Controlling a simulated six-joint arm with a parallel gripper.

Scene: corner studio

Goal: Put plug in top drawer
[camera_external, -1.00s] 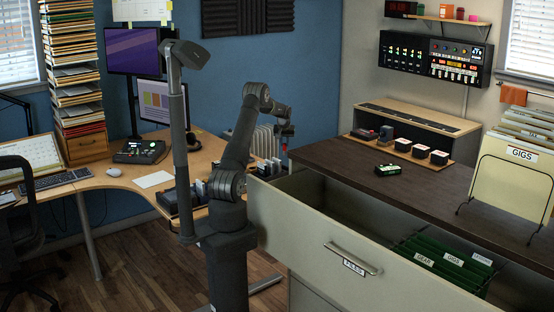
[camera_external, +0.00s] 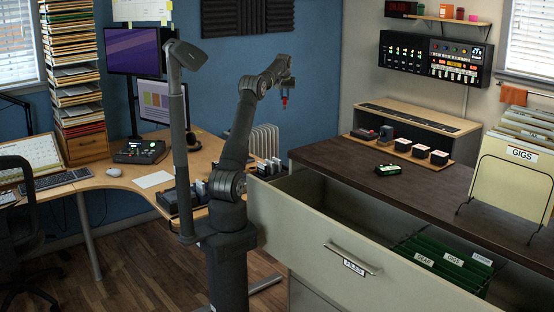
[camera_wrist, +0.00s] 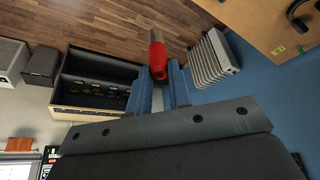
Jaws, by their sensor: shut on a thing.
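My gripper (camera_external: 287,92) is raised in the air left of the dark wooden counter and is shut on the red plug (camera_external: 285,101). In the wrist view the plug (camera_wrist: 157,55) juts out beyond the blue fingers (camera_wrist: 160,92), which are closed around its base. The large pale drawer (camera_external: 300,222) labelled FILES is pulled open under the counter; it holds green hanging folders. The plug is above and apart from this drawer. The wrist view also shows an open dark box with a wooden rim (camera_wrist: 90,112) and small items in it; I cannot tell whether it is a drawer.
A white radiator (camera_external: 264,138) stands behind the arm. A desk (camera_external: 110,178) is at left. The air around the gripper looks clear.

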